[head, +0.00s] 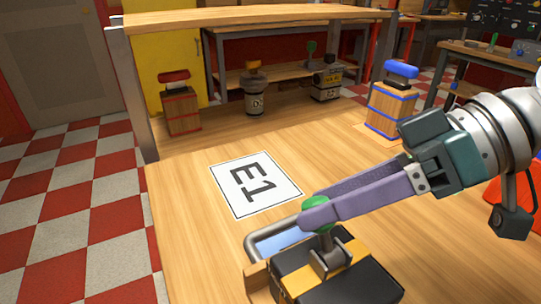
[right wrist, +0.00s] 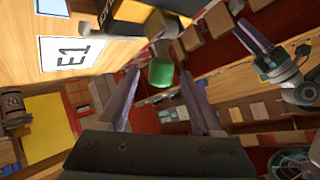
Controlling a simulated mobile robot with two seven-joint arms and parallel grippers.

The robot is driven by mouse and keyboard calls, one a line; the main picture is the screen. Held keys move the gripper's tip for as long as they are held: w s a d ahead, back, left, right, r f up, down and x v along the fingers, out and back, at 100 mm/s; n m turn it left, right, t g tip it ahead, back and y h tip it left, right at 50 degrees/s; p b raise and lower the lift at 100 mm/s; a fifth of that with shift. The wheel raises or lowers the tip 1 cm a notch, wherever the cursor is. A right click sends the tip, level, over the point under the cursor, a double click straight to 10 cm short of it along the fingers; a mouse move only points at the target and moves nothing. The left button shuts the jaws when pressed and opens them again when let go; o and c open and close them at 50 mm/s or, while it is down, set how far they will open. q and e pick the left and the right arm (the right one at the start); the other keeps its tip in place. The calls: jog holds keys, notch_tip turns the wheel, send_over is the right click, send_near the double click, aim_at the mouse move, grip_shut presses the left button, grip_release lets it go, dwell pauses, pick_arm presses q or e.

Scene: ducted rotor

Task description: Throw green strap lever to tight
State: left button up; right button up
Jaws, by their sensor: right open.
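A black and yellow box (head: 376,284) stands on the wooden table at the lower middle of the head view. A short metal lever (head: 327,254) rises from its top and carries a green knob (head: 317,200). My right gripper (head: 308,212) reaches in from the right, with its purple fingers at the knob and partly covering it. In the right wrist view the green knob (right wrist: 161,73) lies between the two spread fingers, with gaps on both sides. What looks like my left gripper (right wrist: 242,28) shows at the upper right of that view; its opening is unclear.
A white E1 card (head: 255,184) lies flat behind the box. A metal loop handle (head: 262,233) is beside the box. The table's left part is bare.

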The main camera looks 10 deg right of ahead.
jog(key=v, duration=0.4)
jog(key=shift+d+r, duration=0.15)
jog(key=shift+d, duration=0.1)
jog(key=shift+s+a, duration=0.1)
